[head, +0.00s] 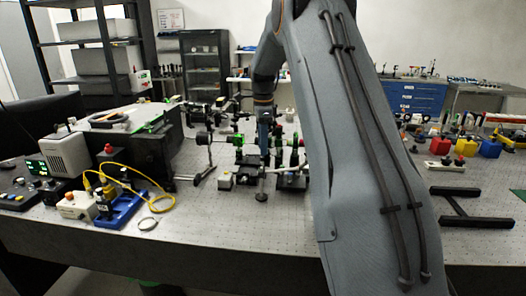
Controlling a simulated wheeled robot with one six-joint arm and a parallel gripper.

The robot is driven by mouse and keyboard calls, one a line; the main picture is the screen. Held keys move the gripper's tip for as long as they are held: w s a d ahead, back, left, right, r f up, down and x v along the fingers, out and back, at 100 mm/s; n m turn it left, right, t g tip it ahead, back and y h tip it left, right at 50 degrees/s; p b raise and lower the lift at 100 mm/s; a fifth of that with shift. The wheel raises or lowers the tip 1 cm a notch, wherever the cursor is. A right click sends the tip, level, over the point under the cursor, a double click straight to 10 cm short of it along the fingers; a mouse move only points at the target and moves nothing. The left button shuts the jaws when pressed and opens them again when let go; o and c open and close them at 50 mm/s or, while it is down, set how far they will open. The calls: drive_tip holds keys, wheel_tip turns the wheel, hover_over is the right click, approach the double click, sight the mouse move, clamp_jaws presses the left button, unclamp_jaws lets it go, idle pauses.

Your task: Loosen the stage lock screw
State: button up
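My arm reaches over the bench, and its end points down among the optical mounts in the middle. My gripper (264,150) is small and dark there, close to the mounts. I cannot tell whether its fingers are open or shut, or whether it touches anything. Below it are low black stages (291,183) carrying posts and mounts, with a green-marked mount (238,140) to the left. The stage lock screw is too small to make out among these parts. My large grey arm link hides the bench to the right of the gripper.
At left on the perforated bench (200,230) are a black box (140,155), a white device (65,152) and a blue tray (120,210) with a yellow cable. At right are coloured blocks (490,148) and a black frame (470,207). The front strip is mostly clear.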

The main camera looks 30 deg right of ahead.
sight(263, 157)
drive_tip(key=shift+f+p, duration=0.45)
drive_tip(key=shift+f, duration=1.35)
clamp_jaws()
